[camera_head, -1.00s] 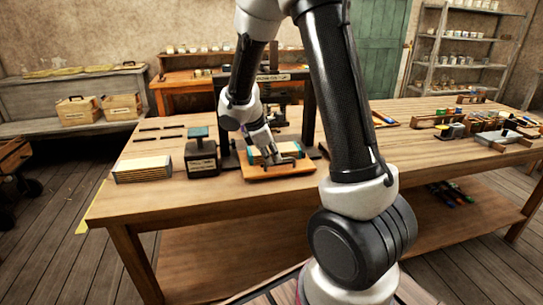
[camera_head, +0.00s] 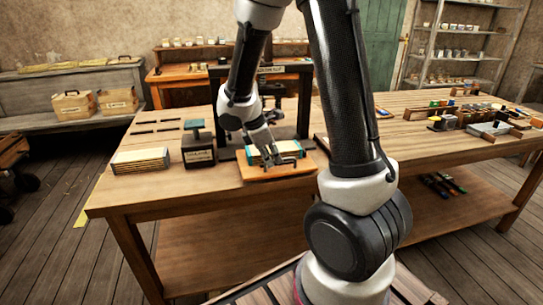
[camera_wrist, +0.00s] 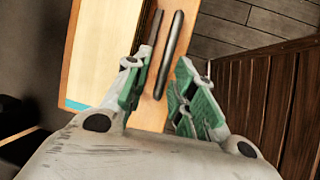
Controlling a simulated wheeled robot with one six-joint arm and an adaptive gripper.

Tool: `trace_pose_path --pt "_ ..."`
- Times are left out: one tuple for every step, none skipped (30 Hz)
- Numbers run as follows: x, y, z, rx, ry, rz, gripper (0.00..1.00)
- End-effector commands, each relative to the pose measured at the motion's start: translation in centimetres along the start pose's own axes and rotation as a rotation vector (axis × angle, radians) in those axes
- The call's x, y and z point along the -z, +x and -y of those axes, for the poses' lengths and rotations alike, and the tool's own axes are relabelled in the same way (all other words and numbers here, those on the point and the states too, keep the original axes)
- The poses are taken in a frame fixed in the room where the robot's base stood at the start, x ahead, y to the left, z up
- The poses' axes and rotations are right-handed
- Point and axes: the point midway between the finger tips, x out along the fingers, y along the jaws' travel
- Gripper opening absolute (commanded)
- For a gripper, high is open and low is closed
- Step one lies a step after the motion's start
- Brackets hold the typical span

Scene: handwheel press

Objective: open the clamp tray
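The clamp tray (camera_head: 255,176) is an orange-brown wooden board at the foot of the black handwheel press (camera_head: 304,100) on the bench. A cream block with teal ends (camera_head: 289,147) lies on it. In the wrist view the tray (camera_wrist: 151,115) carries a dark metal bar handle (camera_wrist: 174,38). My gripper (camera_head: 268,152) is over the tray's front part. In the wrist view its green-padded fingers (camera_wrist: 162,92) are apart, one on each side of the handle's near end, with gaps visible. Whether they touch the handle is unclear. My arm hides part of the press.
A black box with a teal top (camera_head: 198,152) and a paper stack (camera_head: 140,161) stand left of the tray. Trays with small items (camera_head: 480,125) lie on the right of the bench. The bench front (camera_head: 200,205) is clear.

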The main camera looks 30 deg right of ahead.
Motion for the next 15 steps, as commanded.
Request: trace_pose_path --pt "0.0 0.0 0.0 0.001 0.0 0.0 0.32" --pt "0.0 0.0 0.0 0.001 -0.001 0.0 0.32" --pt "0.0 0.0 0.0 0.001 -0.001 0.0 0.32" --pt "0.0 0.0 0.0 0.001 -0.001 0.0 0.32" --pt "0.0 0.0 0.0 0.001 -0.001 0.0 0.32" --pt "0.0 0.0 0.0 0.001 -0.001 0.0 0.32" --pt "0.0 0.0 0.1 0.001 -0.001 0.001 0.32" --pt "0.0 0.0 0.1 0.001 -0.001 0.001 0.32" --pt "0.0 -0.1 0.0 0.001 -0.001 0.0 0.32" --pt "0.0 -0.2 0.0 0.0 -0.001 0.0 0.32" --pt "0.0 -0.5 0.0 -0.001 0.0 0.0 0.32" --pt "0.0 -0.9 0.0 -0.002 0.0 0.0 0.32" --pt "0.1 -1.3 -0.1 -0.003 -0.001 0.0 0.32" --pt "0.1 -1.8 -0.1 -0.004 -0.001 -0.002 0.32" --pt "0.1 -2.6 -0.1 -0.004 0.0 -0.002 0.32"
